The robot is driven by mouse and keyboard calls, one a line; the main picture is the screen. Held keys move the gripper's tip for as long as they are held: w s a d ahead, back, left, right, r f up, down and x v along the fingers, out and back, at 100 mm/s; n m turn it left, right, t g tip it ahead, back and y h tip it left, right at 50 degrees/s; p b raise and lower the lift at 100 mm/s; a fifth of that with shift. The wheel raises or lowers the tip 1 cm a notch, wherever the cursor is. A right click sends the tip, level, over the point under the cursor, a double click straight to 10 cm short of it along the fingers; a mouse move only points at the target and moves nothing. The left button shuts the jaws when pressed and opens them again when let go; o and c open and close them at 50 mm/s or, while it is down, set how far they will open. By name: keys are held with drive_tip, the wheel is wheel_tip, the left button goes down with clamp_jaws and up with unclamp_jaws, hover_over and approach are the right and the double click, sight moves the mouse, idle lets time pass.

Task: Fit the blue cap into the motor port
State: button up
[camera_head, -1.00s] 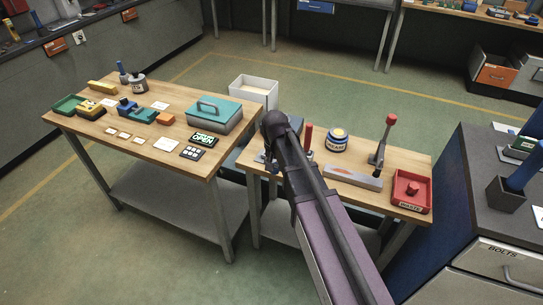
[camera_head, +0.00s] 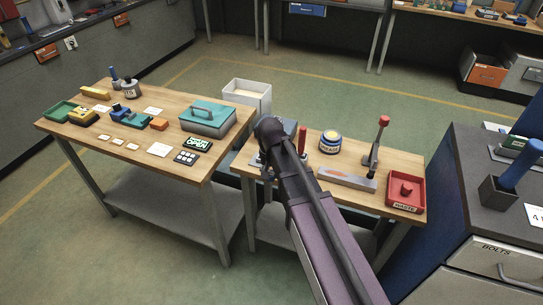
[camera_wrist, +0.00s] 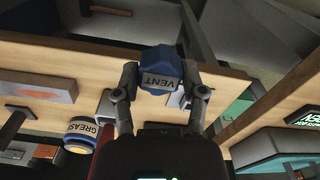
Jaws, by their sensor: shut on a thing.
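In the wrist view a blue faceted cap (camera_wrist: 160,66) with a "VENT" label is held between the two dark fingers of my gripper (camera_wrist: 159,80), which are closed on its sides. The cap is over the wooden bench; the height between them is hard to judge. Pale grey parts (camera_wrist: 105,106) show beside the fingers, partly hidden.
The left bench carries a teal-lidded box (camera_head: 207,117) and small items. A white bin (camera_head: 247,97) stands behind.

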wheel_tip(320, 180, up, 18)
drive_tip(key=p, duration=1.8)
drive_tip(key=shift+s, duration=0.1)
